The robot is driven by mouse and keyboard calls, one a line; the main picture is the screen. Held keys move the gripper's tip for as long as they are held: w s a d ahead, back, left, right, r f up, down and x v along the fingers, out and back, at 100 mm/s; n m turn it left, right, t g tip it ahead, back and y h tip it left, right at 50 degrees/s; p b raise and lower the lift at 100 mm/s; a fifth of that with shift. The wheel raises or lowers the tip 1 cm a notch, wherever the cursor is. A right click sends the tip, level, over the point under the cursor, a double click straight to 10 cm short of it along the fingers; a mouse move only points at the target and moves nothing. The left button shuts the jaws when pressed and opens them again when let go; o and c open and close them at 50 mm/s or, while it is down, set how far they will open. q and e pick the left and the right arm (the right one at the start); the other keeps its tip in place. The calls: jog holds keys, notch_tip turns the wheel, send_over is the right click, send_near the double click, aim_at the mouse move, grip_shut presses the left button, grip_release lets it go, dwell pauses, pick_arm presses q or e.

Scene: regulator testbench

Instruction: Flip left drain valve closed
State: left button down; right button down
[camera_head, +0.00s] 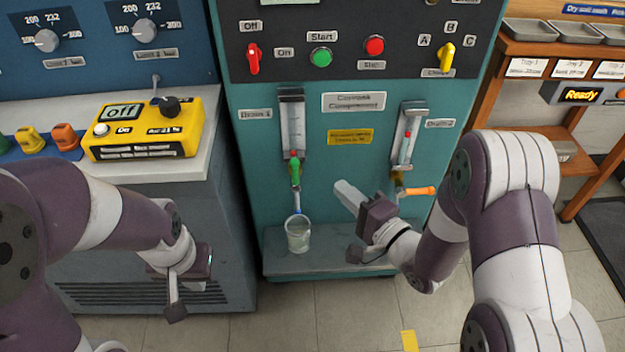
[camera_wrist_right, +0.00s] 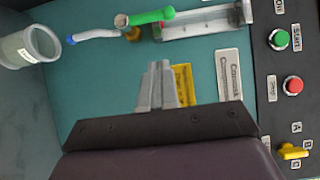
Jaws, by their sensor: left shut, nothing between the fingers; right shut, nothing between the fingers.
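The left drain valve has a green handle (camera_head: 294,168) under the Drain 1 sight tube (camera_head: 292,122). The handle points down, in line with the tube. In the right wrist view the green handle (camera_wrist_right: 152,17) lies at the top, roughly along the tube's line. A blue-tipped spout (camera_head: 297,203) hangs below it over a clear cup (camera_head: 298,234). My right gripper (camera_head: 345,190) is shut and empty, right of and lower than the green handle, apart from it. Its fingers (camera_wrist_right: 158,68) also show in the wrist view. My left gripper (camera_head: 175,305) is shut and empty, low at the left.
The Drain 2 valve has an orange handle (camera_head: 416,191) sticking out to the right, close to my right gripper. The cup stands on a ledge (camera_head: 340,263) of the teal cabinet. A yellow device (camera_head: 147,130) sits on the left bench. Switches and buttons line the dark panel (camera_head: 290,60) above.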

aim_at(295, 174)
jog(key=w+a+b, duration=0.2)
jog(key=w+a, duration=0.2)
jog(key=a, duration=0.2)
jog(key=shift+w+a, duration=0.2)
jog(key=shift+w, duration=0.1)
